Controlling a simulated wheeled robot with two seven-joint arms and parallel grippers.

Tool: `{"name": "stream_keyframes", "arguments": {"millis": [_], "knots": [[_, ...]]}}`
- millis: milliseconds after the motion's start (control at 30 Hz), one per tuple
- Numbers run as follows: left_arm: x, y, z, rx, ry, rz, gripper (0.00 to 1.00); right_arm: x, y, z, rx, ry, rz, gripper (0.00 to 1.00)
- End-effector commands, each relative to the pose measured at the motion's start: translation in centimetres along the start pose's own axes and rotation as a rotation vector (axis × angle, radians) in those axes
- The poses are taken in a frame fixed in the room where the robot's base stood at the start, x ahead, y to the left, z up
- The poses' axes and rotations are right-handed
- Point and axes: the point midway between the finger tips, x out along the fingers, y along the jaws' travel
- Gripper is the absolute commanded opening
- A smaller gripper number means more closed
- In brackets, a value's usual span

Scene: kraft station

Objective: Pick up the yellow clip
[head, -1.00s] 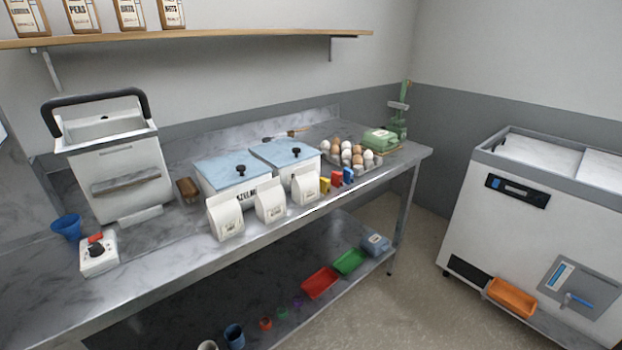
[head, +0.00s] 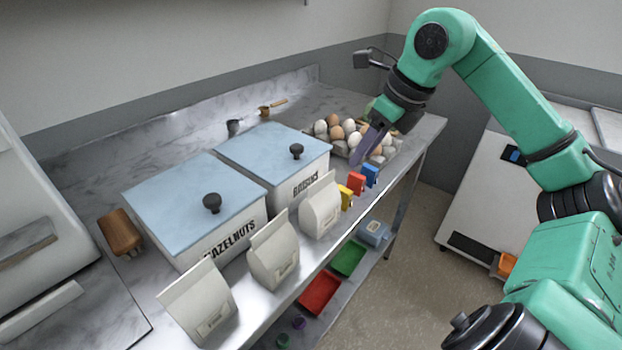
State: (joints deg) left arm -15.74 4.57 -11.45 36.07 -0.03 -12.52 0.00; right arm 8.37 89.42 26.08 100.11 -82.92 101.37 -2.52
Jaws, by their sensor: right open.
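The yellow clip (head: 345,197) stands near the front edge of the steel counter, just right of the rightmost white paper bag. A red clip (head: 356,183) and a blue clip (head: 370,175) stand in a row to its right. My right gripper (head: 362,160) is open and empty, pointing down above and behind the red and blue clips, in front of the egg tray. The yellow clip is a short way left of and below its fingers. My left gripper is not in view.
White paper bags (head: 273,258) line the counter's front edge. Lidded bins of hazelnuts (head: 190,205) and raisins (head: 275,150) stand behind them. The egg tray (head: 340,148) is partly hidden by my right arm. Red (head: 319,292) and green (head: 349,258) trays lie on the lower shelf.

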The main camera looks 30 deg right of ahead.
Motion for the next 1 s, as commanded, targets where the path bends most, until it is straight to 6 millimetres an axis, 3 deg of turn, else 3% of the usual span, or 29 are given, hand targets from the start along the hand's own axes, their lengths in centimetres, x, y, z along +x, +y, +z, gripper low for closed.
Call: {"name": "stream_keyframes", "arguments": {"millis": [300, 433, 633, 733, 1000], "knots": [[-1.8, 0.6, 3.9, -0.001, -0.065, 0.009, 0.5, 6.9, 0.1, -0.1, 0.0, 0.007, 0.004, 0.45], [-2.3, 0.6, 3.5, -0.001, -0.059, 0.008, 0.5, 8.8, 0.0, 0.0, 0.001, 0.004, 0.003, 0.45], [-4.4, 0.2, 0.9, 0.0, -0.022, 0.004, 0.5, 11.9, -0.1, -0.1, 0.003, 0.005, 0.005, 0.45], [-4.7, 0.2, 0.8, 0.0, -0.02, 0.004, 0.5, 13.4, -0.2, 0.0, 0.004, 0.0, 0.004, 0.45], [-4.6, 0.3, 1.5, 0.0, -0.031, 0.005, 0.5, 14.4, -0.1, -0.2, 0.001, 0.001, 0.003, 0.45]]}}
